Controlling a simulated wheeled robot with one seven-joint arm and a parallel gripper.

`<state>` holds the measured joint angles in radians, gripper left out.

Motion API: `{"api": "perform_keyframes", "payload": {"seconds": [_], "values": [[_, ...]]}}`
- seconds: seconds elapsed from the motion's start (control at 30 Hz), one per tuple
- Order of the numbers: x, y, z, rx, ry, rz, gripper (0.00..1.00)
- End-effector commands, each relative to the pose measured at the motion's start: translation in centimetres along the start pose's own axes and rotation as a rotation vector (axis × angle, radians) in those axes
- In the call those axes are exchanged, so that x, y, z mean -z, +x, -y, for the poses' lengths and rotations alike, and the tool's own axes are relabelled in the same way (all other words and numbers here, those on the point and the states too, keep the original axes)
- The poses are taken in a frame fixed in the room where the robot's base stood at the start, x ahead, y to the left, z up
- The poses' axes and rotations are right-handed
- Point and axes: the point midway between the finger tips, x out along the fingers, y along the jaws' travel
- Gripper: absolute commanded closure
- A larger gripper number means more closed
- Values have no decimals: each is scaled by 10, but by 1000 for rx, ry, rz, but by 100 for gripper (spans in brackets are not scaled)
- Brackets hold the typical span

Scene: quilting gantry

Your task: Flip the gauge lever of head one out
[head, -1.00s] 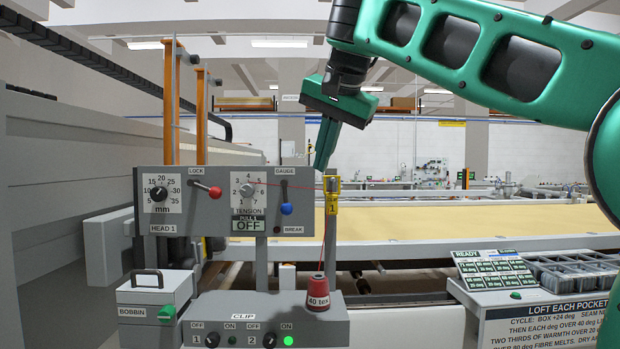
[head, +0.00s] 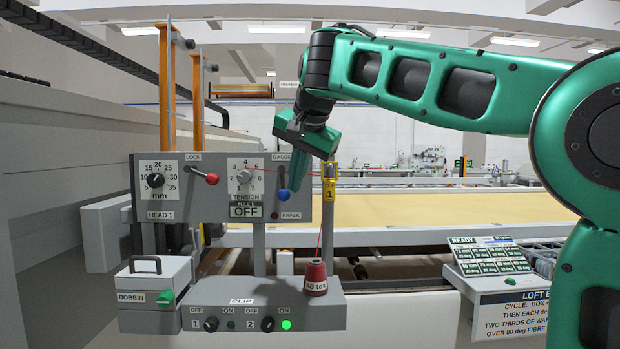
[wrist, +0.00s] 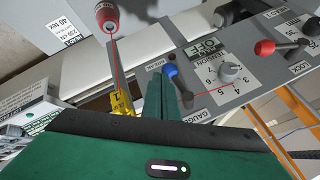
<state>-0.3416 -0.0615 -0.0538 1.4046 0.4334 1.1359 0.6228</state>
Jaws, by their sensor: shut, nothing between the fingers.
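The gauge lever with a blue knob (head: 283,195) is on the grey head one panel (head: 223,214), below the GAUGE label, its knob hanging downward. In the wrist view the blue knob (wrist: 170,70) shows just past my fingertips. My gripper (head: 292,188) is shut and empty, pointing down in front of the panel's right end.
A red-knobbed LOCK lever (head: 212,178) and the TENSION dial (head: 244,177) sit left of it. A yellow thread guide (head: 329,188) stands close on the right, with red thread running to a red cone (head: 316,279). The clip switch box (head: 240,305) is below.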

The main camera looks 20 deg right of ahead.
Motion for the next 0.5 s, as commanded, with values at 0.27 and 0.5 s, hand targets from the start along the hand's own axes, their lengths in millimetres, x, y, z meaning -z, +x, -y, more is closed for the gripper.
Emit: {"api": "perform_keyframes", "payload": {"seconds": [0.27, 0.5], "values": [[0, 5, 9, 1, 0, -1, 100], [0, 5, 8, 0, 1, -1, 100]]}}
